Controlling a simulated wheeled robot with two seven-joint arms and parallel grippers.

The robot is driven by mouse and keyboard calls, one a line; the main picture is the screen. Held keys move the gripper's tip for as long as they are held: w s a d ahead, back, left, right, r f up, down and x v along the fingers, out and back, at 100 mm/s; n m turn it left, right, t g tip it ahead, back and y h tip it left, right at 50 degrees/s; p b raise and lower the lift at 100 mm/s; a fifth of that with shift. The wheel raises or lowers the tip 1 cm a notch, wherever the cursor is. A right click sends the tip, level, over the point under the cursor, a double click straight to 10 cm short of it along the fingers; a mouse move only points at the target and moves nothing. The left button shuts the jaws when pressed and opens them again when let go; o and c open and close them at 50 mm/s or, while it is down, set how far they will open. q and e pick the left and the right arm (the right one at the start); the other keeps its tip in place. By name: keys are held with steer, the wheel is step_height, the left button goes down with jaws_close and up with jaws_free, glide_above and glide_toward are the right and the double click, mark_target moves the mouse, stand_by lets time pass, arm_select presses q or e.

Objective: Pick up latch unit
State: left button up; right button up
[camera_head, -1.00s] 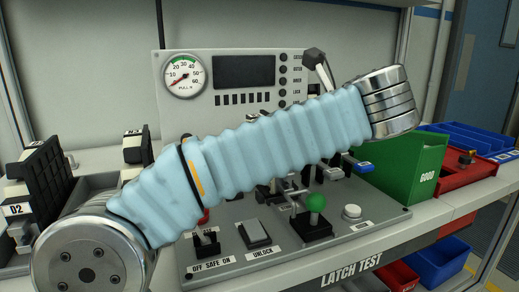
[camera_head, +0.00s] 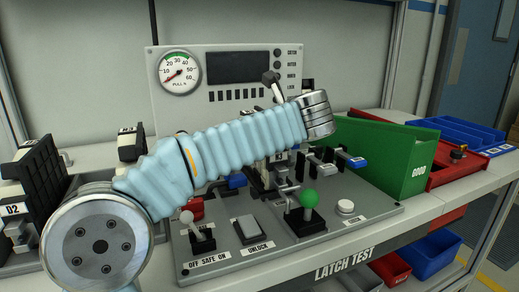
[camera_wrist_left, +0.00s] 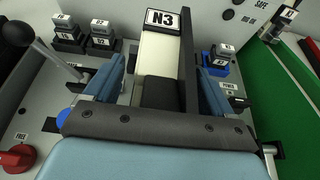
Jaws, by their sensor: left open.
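In the left wrist view, a latch unit (camera_wrist_left: 159,50) with a white upper part, a dark lower part and a label reading N3 stands between the two blue fingers of my left gripper (camera_wrist_left: 163,78). The fingers are open, one on each side of it. I cannot tell whether either finger touches it. In the head view my left arm in its pale blue sleeve crosses the test bench, and its wrist hides the N3 unit and the gripper from me. My right gripper is not in view.
A panel with a pull gauge (camera_head: 179,72) stands behind. The green GOOD bin (camera_head: 419,168) stands right, beside a red tray (camera_head: 456,172). Other small blocks (camera_wrist_left: 66,22) sit near the fingers.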

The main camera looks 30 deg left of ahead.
arm_select(q)
jaws_close()
stand_by(0.4)
